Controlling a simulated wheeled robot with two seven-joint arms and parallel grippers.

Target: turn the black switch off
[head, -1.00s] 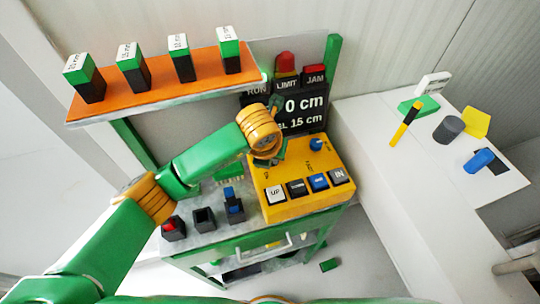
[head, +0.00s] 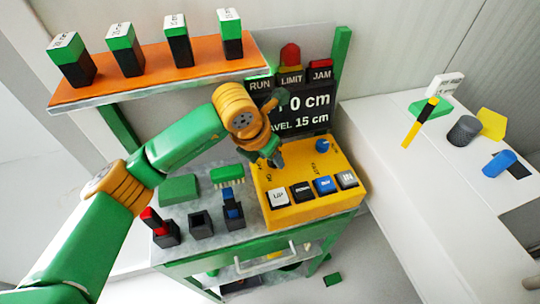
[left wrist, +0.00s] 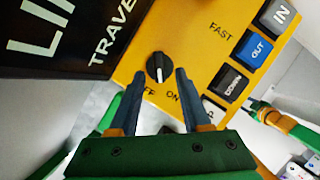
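The black switch (left wrist: 159,67) is a round knob with a white pointer line on the yellow control panel (left wrist: 195,30). "ON" is printed to its lower right, and a partly covered "OFF" to its lower left. The pointer line appears to point down between the labels; its exact setting is hard to tell. My left gripper (left wrist: 161,75) is open, its dark fingertips on either side of the knob in the picture; contact is not visible. In the head view, my left gripper (head: 276,160) is over the left part of the panel and hides the switch. My right gripper is out of view.
Buttons UP, DOWN, OUT and IN line the panel's front edge, with a blue knob (head: 322,145) at its back right. A black display (head: 303,105) stands behind. An orange shelf (head: 160,78) with several blocks is at upper left. A green-bristled brush (head: 228,175) is left of the panel.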

